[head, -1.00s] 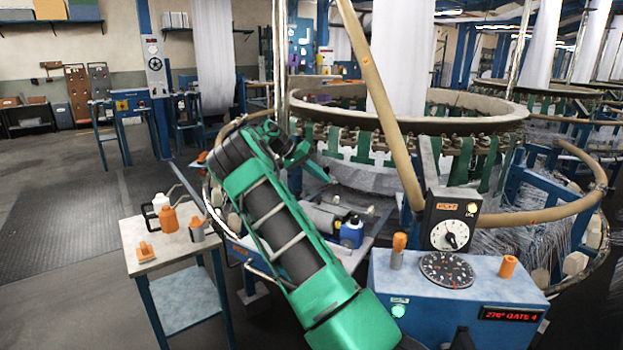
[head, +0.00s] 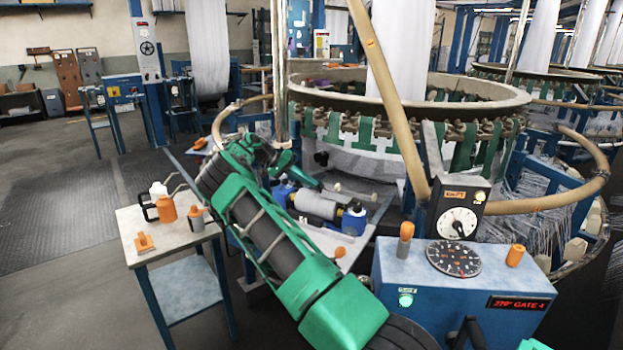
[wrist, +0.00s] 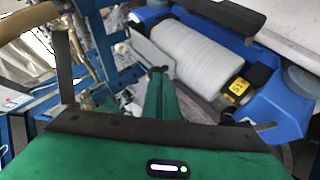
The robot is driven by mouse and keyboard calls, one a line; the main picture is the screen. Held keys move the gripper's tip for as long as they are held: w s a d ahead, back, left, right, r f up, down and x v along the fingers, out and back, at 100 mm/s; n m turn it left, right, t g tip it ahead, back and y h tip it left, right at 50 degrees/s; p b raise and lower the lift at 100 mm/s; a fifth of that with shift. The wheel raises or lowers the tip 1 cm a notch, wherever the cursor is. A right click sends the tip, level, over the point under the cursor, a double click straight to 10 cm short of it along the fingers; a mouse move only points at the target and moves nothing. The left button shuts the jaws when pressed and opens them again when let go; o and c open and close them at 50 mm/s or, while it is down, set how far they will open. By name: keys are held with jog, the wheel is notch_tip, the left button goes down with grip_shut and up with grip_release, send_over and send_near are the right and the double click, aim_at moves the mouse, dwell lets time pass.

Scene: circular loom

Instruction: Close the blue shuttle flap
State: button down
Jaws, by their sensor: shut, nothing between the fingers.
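The blue shuttle (head: 354,220) lies on the loom's bench, with a grey-white bobbin (head: 317,204) in it. In the wrist view the blue shuttle (wrist: 292,108) fills the right side, with the bobbin (wrist: 190,55) and a yellow tag at one end. A pale grey plate (wrist: 148,52) stands by the bobbin's left end; I cannot tell whether it is the flap. My gripper (wrist: 158,74) is shut and empty, its green fingers pointing at that left end; contact is unclear.
A control box (head: 470,280) with dials stands at front right. A small side table (head: 150,225) at left holds bottles and an orange piece. The loom ring (head: 410,105) and a slanted tan pole (head: 388,100) rise behind the shuttle. Open floor lies at left.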

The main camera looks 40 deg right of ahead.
jog(key=shift+w+a+f, duration=0.1)
jog(key=shift+w+f, duration=0.05)
jog(key=shift+f, duration=0.2)
dwell(0.5)
jog(key=shift+w+r, duration=0.1)
jog(key=shift+r, duration=0.7)
jog(key=w+a, duration=0.7)
jog(key=shift+r, duration=0.2)
